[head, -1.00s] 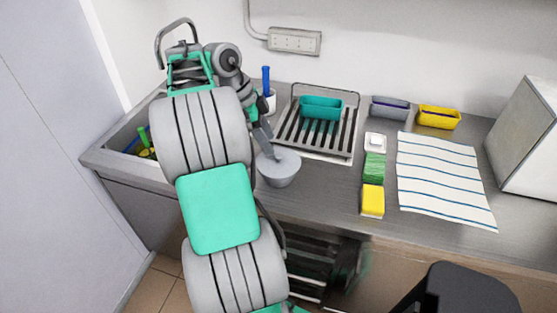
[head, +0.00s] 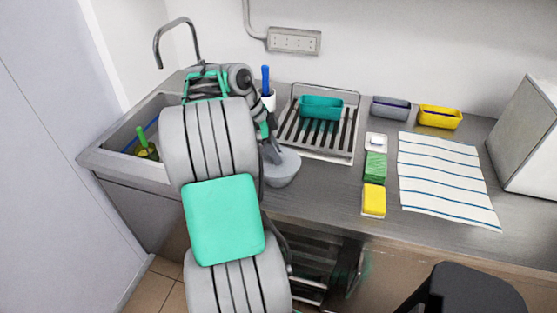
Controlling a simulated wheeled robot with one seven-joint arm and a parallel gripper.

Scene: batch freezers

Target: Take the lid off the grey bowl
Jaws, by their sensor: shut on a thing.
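The grey bowl (head: 284,178) stands on the steel counter, right of the sink and in front of the drying rack. Its grey lid (head: 290,157) shows at the top of the bowl, partly behind my gripper. My gripper (head: 273,155) comes down from the upper left and is shut on the lid near its middle. My arm covers the bowl's left side. I cannot tell whether there is a gap between lid and rim.
A drying rack (head: 347,140) holds a teal tub (head: 321,107). Green (head: 375,167) and yellow (head: 373,199) sponges and a striped cloth (head: 445,178) lie to the right. The sink (head: 124,150) and tap (head: 178,28) are at the left. Bare counter (head: 325,190) lies right of the bowl.

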